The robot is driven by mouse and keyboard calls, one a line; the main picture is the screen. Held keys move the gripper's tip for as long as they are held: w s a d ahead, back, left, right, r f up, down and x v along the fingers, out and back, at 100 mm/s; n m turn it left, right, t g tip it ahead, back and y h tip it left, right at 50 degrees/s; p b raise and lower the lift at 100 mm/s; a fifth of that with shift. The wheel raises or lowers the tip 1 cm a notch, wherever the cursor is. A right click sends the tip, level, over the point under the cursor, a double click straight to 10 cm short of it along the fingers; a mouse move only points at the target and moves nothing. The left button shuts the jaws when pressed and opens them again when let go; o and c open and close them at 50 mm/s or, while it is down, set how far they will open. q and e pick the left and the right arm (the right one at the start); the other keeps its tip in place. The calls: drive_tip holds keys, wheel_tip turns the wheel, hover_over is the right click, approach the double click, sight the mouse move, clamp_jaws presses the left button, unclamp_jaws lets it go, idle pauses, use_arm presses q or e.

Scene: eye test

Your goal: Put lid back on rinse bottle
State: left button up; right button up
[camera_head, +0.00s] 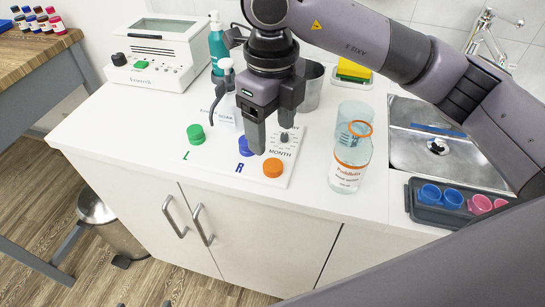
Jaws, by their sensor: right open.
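The rinse bottle (350,168) is clear with an orange and white label and an orange ring at its neck. It stands upright on the white counter, with no lid on its mouth. An orange cap (273,168) lies on the front right corner of a white board (215,159), left of the bottle. My right gripper (271,136) points down above the board, just behind and above the orange cap in the picture. Its fingers are apart and I see nothing between them. My left gripper is not in view.
Green (196,134) and blue (245,147) caps sit on the board. A clear tumbler (355,111) stands right behind the bottle. A tray of cups (429,214) and a sink (425,150) are right.

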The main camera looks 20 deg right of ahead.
sight(274, 165)
drive_tip(key=shift+s, duration=0.1)
drive_tip(key=shift+s+f+p, duration=0.2)
drive_tip(key=shift+f+p, duration=0.05)
drive_tip(key=shift+f, duration=1.55)
drive_tip(key=shift+s+f+p, duration=0.15)
drive_tip(key=shift+f+p, duration=0.05)
drive_tip(key=shift+f, duration=1.55)
drive_tip(key=c, duration=1.1)
